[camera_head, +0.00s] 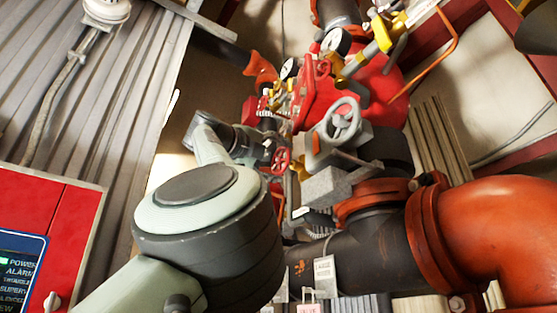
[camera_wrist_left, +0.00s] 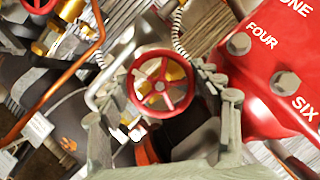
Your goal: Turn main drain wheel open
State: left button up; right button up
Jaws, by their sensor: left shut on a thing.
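A small red spoked handwheel (camera_head: 281,160) sits low on the valve piping near the middle of the head view. In the left wrist view the handwheel (camera_wrist_left: 160,86) faces my camera, with brass showing behind its spokes. My left gripper (camera_head: 267,151) reaches it from the left. Its two fingers stand on opposite sides of the wheel's rim and are shut on it. My arm hides part of the piping below and left of the wheel. My right gripper is not in view.
Red valve body (camera_head: 378,80), gauges (camera_head: 337,41) and yellow-handled valves crowd above. A thick orange pipe elbow (camera_head: 495,225) fills the lower right. A red alarm panel (camera_head: 65,215) stands at left.

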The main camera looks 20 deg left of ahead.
pick_arm(q)
jog(key=o, duration=1.2)
jog(key=shift+c, duration=0.2)
jog(key=v, duration=1.2)
